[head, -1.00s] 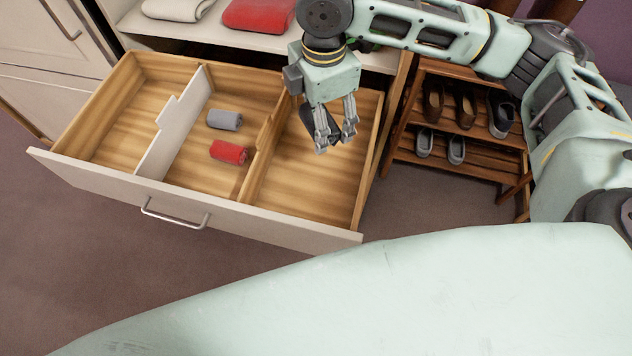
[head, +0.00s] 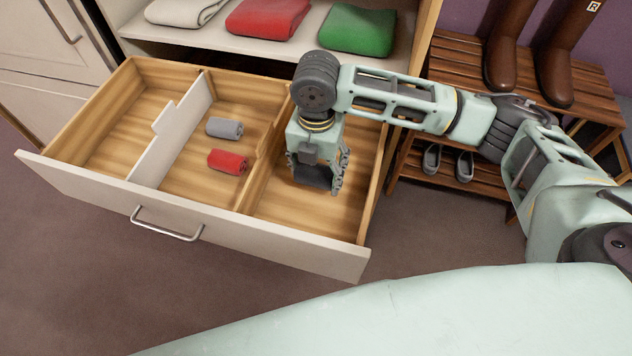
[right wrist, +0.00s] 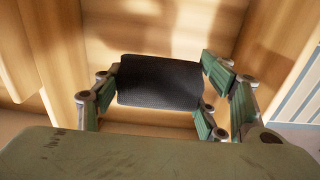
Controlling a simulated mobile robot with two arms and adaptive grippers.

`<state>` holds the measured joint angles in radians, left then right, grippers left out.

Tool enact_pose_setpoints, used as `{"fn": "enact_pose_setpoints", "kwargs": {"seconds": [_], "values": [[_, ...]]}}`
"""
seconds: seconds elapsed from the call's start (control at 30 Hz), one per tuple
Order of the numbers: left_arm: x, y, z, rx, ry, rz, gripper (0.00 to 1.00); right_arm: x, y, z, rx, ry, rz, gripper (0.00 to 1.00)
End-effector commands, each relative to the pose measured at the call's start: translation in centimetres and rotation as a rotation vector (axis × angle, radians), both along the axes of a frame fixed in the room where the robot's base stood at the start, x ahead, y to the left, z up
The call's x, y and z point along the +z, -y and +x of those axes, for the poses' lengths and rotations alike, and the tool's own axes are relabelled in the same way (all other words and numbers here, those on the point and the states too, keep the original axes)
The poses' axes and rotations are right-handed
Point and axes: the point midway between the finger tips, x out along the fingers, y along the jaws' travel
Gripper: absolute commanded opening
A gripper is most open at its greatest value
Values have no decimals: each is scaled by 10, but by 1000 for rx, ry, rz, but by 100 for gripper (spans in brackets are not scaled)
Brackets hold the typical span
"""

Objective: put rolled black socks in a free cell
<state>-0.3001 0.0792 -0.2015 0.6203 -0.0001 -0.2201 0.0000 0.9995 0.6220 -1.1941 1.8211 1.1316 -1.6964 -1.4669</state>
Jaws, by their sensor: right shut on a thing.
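The rolled black socks (right wrist: 160,82) show in the right wrist view as a dark roll between the two fingers of my right gripper (right wrist: 165,92). In the head view my right gripper (head: 318,182) points down inside the right cell of the open drawer (head: 305,212), shut on the black socks (head: 312,174). I cannot tell whether the roll touches the cell floor. The middle cell holds a grey sock roll (head: 224,128) and a red sock roll (head: 228,161). The left cell (head: 105,125) is empty. My left gripper is not in view.
A white divider (head: 172,130) and a wooden divider (head: 262,155) split the drawer. Folded white, red (head: 268,18) and green (head: 357,32) clothes lie on the shelf behind. A wooden shoe rack (head: 470,75) with boots and shoes stands at right.

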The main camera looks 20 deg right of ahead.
Motion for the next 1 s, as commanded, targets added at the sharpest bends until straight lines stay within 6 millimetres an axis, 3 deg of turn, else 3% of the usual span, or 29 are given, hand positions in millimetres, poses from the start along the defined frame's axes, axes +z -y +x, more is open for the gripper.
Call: {"fn": "enact_pose_setpoints", "kwargs": {"seconds": [0.4,0.8,0.83,1.0], "values": [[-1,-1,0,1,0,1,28,-53,-1,0,0,0,1,42],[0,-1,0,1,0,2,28,-57,0,0,0,1,1,42],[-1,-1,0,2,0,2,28,-57,0,0,0,1,1,68],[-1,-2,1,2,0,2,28,-57,0,0,0,1,1,83]]}}
